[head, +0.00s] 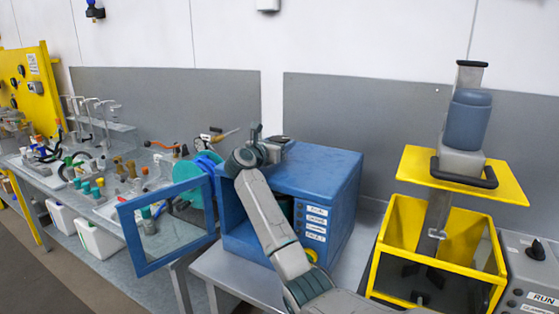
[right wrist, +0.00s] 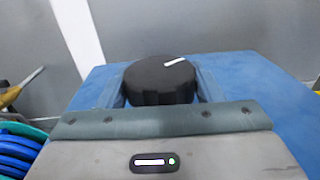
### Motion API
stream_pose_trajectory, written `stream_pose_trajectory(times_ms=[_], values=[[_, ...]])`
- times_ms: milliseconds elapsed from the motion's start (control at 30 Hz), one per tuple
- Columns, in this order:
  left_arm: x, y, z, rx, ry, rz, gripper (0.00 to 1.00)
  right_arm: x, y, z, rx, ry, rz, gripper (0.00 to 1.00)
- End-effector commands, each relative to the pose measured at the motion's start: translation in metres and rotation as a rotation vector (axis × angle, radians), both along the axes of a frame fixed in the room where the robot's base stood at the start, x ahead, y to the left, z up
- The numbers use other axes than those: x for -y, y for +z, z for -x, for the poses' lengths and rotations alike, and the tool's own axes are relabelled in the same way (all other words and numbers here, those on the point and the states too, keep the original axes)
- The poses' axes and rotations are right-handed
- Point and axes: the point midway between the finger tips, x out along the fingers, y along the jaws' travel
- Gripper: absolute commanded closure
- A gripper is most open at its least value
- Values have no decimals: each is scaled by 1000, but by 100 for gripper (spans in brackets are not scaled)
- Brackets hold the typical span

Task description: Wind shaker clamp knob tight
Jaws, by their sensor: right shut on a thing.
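The black clamp knob (right wrist: 160,80) is round with ribbed sides and a white mark on its top, which points to the upper right. It stands upright over the blue top of the shaker box (head: 318,166). My right gripper (right wrist: 160,92) is shut on the knob, one finger on each side of it. In the head view my right gripper (head: 281,143) is at the back left of the box top and mostly hides the knob. The knob's base is hidden behind the gripper body in the right wrist view. My left gripper is not in view.
The box's framed glass door (head: 127,229) stands open to the left. Blue and green round items (head: 190,170) are by the opening. A yellow-framed agitator (head: 412,168) stands at right, beside a grey control box (head: 525,270). A cluttered bench lies at left.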

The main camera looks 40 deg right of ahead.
Motion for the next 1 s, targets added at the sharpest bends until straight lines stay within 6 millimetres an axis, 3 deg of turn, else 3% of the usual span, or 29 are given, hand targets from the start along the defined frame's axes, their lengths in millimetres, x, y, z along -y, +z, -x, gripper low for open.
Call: stream_pose_trajectory(times_ms=[33, 300, 600, 1000], values=[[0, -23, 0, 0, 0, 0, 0, -1, -10, -2, 3, -43, -2, 63], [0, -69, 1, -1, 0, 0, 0, -1, -6, -2, 0, -290, -1, 63], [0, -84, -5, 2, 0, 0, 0, 0, -2, -2, -2, -464, 0, 63], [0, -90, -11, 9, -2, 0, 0, 0, -1, -2, -2, -581, -1, 63]])
